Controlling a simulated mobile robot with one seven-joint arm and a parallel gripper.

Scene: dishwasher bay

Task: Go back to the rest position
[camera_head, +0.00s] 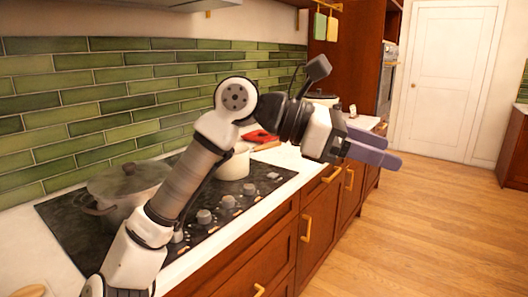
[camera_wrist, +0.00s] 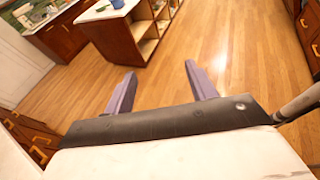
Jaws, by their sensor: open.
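My gripper (camera_head: 378,150) is stretched out to the right in the head view, in front of the counter's edge and above the wood floor. Its two purple fingers point away from the arm and have nothing between them.
A lidded grey pot (camera_head: 122,190) and a white pot (camera_head: 234,163) stand on the black cooktop (camera_head: 75,240). A red item (camera_head: 262,136) lies behind my arm. Wooden drawers (camera_head: 318,215) line the counter front. An island with open shelves (camera_wrist: 120,38) stands ahead. The floor between is clear.

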